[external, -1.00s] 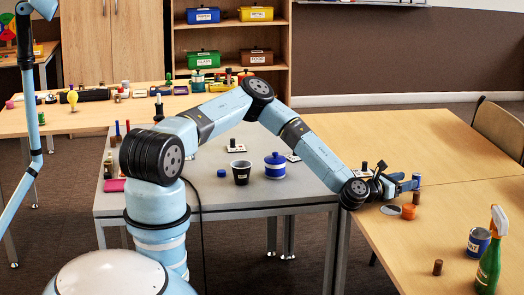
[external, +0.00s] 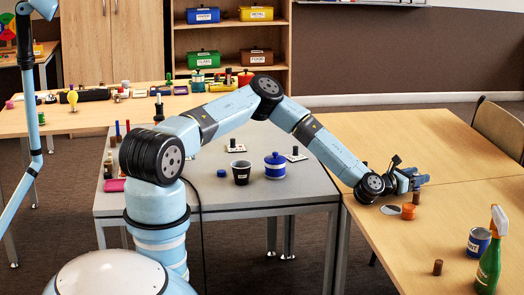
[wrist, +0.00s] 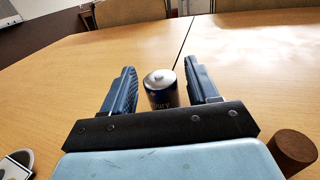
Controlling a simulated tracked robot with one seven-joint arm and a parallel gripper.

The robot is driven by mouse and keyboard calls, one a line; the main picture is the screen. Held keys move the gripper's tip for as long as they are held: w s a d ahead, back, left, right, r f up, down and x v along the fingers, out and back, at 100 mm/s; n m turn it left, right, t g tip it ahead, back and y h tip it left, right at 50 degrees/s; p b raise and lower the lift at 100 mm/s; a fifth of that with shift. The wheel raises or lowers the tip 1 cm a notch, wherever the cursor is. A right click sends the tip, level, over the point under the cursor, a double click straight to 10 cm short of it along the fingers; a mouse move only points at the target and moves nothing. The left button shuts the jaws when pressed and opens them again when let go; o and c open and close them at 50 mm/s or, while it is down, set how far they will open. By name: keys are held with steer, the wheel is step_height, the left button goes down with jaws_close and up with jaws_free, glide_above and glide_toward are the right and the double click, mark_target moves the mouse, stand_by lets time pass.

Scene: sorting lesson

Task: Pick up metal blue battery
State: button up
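The metal blue battery (wrist: 161,90) stands upright on the wooden table in the wrist view. It has a silvery top and a dark blue body with partly readable lettering. My gripper (wrist: 160,74) is open, with one finger on each side of the battery. A gap shows between the battery and each finger, so it is not gripped. The battery's lower end is hidden behind the gripper's dark front bar. In the external view my gripper (external: 420,180) is low over the right-hand wooden table, and I cannot make out the battery there.
A brown cylinder (external: 417,198), an orange jar (external: 408,212) and a pale disc (external: 391,210) are close to my gripper. The table beyond is clear.

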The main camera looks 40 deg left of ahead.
steer(key=c, duration=0.9)
steer(key=shift+c, duration=0.5)
steer(key=shift+r, duration=0.1)
